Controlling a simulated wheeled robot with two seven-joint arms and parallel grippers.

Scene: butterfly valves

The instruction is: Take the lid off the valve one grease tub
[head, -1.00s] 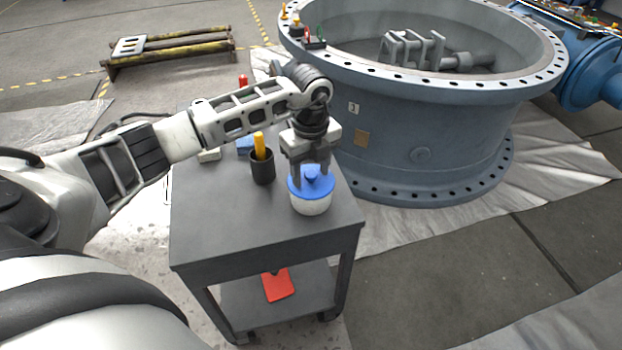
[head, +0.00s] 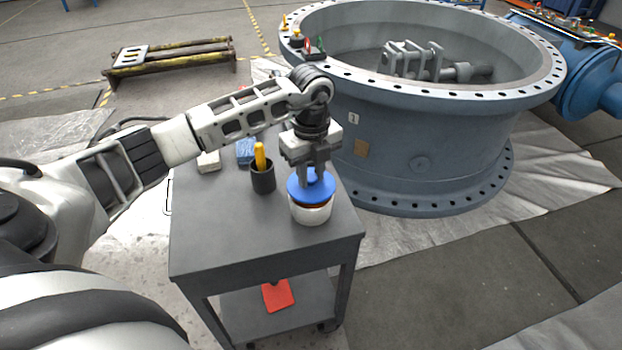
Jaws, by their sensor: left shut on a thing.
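The grease tub (head: 312,214) is a white round pot on the right side of the grey cart top. Brown grease shows at its rim. Its blue lid (head: 299,189) is just above the tub, tilted a little, with a gap at the front; whether its back edge touches the rim I cannot tell. My left gripper (head: 311,178) points down from above and is shut on the lid's knob, which its fingers largely hide. My right gripper is not in view.
A black cup (head: 263,179) with a yellow-handled tool stands just left of the tub. A blue block (head: 246,151) and a pale block (head: 208,161) lie further back on the cart (head: 222,233). The large blue-grey valve body (head: 430,150) stands close behind. The cart's front is clear.

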